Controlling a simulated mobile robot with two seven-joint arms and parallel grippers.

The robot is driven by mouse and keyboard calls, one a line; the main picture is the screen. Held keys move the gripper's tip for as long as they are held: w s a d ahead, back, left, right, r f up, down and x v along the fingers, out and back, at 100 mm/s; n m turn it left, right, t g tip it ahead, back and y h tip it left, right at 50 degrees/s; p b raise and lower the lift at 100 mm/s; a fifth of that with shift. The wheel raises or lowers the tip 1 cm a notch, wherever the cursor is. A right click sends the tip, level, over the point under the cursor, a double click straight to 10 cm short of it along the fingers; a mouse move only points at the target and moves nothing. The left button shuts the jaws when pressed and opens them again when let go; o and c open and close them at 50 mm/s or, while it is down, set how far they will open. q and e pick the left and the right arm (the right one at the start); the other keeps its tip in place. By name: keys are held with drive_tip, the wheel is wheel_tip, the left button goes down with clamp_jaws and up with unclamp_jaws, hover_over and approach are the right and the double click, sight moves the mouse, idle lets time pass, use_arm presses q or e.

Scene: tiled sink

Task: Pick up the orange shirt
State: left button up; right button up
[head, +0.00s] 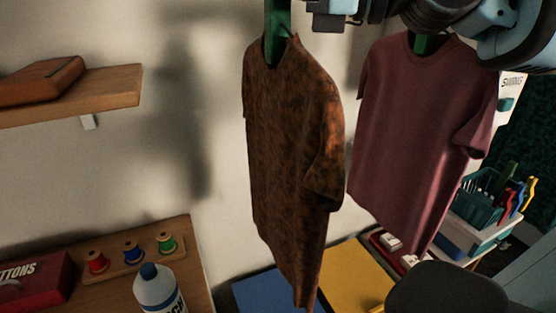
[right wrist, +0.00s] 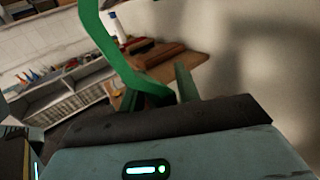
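The orange-brown mottled shirt (head: 290,150) hangs on a green hanger (head: 278,22) in the middle of the head view. The hanger's upper end is cut off by the frame. A large green hanger part (right wrist: 108,45) also shows close up in the right wrist view, passing down by my right gripper's fingers (right wrist: 158,92). In the head view my right gripper (head: 332,18) is at the top, just right of the orange shirt's hanger. Whether its fingers touch or grip the hanger is unclear. My left gripper is in neither view.
A maroon shirt (head: 420,140) hangs close to the right on another green hanger. A wooden shelf (head: 105,92) is on the left wall. Below are a wooden table with thread spools (head: 133,252) and a bottle (head: 158,290), and a blue and yellow surface (head: 355,280).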

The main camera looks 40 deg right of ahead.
clamp_jaws()
drive_tip(key=shift+r, duration=0.1)
idle(0.4)
